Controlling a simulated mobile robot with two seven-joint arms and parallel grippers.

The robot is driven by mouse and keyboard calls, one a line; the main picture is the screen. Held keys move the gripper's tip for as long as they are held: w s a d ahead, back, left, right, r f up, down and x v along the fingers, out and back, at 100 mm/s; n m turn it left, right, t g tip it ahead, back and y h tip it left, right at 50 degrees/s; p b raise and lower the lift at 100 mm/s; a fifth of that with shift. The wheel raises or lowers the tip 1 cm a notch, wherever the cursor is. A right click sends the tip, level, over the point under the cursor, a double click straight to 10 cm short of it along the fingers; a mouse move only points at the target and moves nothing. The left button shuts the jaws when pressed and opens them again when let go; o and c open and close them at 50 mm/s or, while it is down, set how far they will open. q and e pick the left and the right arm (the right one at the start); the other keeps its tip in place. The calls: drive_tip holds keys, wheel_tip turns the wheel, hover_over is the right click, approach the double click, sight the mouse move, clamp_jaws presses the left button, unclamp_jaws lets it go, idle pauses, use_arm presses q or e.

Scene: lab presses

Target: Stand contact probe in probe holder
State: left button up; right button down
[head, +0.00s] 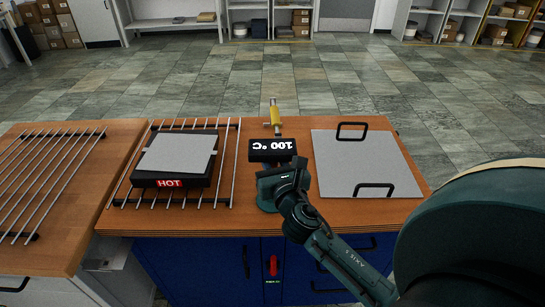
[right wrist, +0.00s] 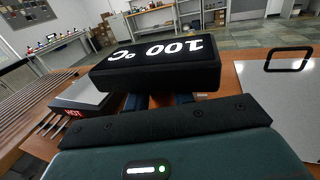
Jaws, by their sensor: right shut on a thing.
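The contact probe (head: 272,150) has a black box with a white "100 °C" display, which reads upside down in both views. My right gripper (head: 285,178) is shut on it above the bench; in the right wrist view the display box (right wrist: 155,68) fills the space ahead of the jaws, and the fingertips are mostly hidden beneath it. Just beyond the box, a yellow piece (head: 274,113) with a short crossbar shows near the bench's back edge. I cannot tell whether it is the probe holder or part of the probe. My left gripper is not in view.
Left of the probe, a black hot block (head: 172,181) marked HOT carries a grey plate (head: 178,154) on a wire rack (head: 229,175). A pale plate (head: 365,160) with two black handles lies to the right. Another rack (head: 45,175) lies on the left bench.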

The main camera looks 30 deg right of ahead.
use_arm(q)
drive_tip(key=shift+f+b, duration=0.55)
drive_tip(key=shift+b, duration=0.35)
use_arm(e)
drive_tip(key=shift+f, duration=1.2)
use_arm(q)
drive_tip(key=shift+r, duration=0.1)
use_arm(e)
drive_tip(key=c, duration=1.1)
unclamp_jaws()
drive_tip(key=shift+r, duration=0.1)
drive_tip(key=shift+s+a, duration=0.15)
drive_tip(key=shift+s, duration=0.3)
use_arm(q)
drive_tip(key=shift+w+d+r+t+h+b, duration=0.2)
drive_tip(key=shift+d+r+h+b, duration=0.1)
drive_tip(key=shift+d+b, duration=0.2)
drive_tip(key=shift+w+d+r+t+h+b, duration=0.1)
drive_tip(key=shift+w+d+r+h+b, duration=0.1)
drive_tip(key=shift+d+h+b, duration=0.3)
use_arm(e)
drive_tip(key=v, duration=1.2)
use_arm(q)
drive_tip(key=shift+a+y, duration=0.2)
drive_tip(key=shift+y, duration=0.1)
use_arm(e)
drive_tip(key=shift+s+a, duration=0.1)
